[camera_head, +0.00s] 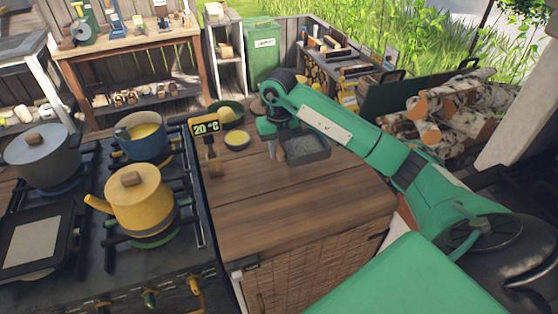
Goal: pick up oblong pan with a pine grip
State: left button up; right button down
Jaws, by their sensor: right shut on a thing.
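A small grey oblong pan (306,151) shows at the far right part of the wooden counter top. My right gripper (273,142) points down at the pan's left end and is shut on it. My green right arm reaches in from the lower right. My left gripper is not in view.
The stove holds a yellow kettle (138,199), a blue pot (143,136) and a grey pot (40,156). The counter's front (270,215) is clear.

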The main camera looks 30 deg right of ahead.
notch_tip(320, 180, up, 12)
jog(key=shift+f+b, duration=0.2)
jog(key=shift+b, duration=0.15)
dwell(0.4)
